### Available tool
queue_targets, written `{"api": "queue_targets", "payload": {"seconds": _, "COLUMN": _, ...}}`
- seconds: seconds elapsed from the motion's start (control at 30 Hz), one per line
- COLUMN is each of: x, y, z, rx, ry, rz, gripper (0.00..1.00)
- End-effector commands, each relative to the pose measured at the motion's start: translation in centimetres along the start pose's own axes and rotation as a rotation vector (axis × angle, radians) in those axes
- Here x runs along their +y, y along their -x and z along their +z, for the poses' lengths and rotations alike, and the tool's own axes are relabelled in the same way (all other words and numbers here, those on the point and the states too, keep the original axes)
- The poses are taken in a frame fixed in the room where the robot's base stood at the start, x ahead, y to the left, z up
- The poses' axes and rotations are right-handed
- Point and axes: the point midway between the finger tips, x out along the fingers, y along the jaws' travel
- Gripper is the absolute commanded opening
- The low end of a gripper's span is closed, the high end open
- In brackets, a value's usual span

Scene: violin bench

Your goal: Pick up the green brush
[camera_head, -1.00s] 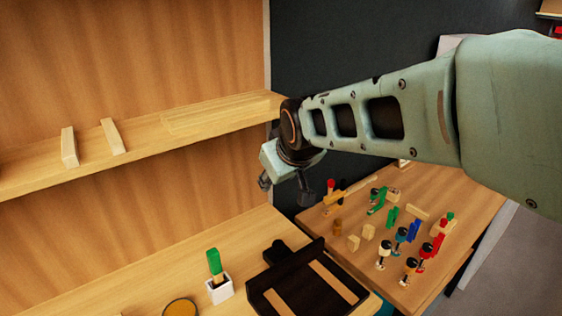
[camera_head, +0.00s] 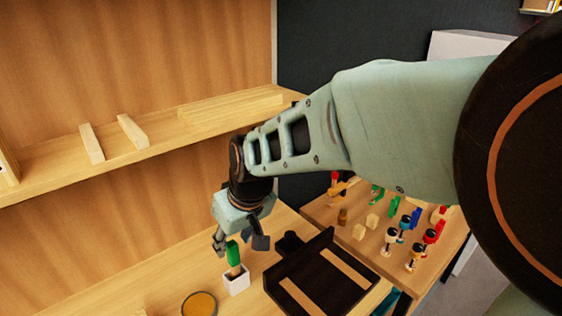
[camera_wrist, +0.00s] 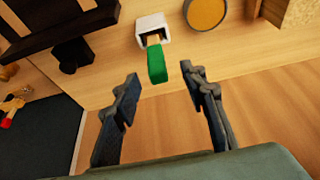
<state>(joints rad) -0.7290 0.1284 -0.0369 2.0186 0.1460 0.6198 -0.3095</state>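The green brush (camera_head: 233,254) stands in a small white cup (camera_head: 237,285) on the wooden bench, with its green end up and a wooden part below. My gripper (camera_head: 240,246) is open and empty, just above and around the top of the brush in the head view. In the wrist view, the brush (camera_wrist: 157,66) stands out of the white cup (camera_wrist: 150,24), tilted in the picture. There my gripper (camera_wrist: 158,85) has its two dark fingers spread, with the green end a little beyond the fingertips. I see no contact between the fingers and the brush.
A dark tray (camera_head: 298,303) with light strips lies right of the cup. A round tin (camera_head: 199,304) stands left of it. A wooden shelf (camera_head: 60,165) runs above the bench. A side table (camera_head: 325,212) at the right holds several small coloured items.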

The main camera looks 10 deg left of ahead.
Motion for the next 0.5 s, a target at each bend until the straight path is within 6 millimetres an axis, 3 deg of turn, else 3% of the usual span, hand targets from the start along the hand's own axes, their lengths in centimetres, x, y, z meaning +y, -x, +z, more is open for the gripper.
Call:
{"api": "queue_targets", "payload": {"seconds": 0.17, "x": 0.1, "y": -1.1, "z": -0.1, "rx": 0.001, "ry": -0.001, "rz": 0.002, "gripper": 0.39}}
{"api": "queue_targets", "payload": {"seconds": 0.5, "x": 0.4, "y": -5.2, "z": -0.2, "rx": 0.002, "ry": -0.003, "rz": 0.002, "gripper": 0.39}}
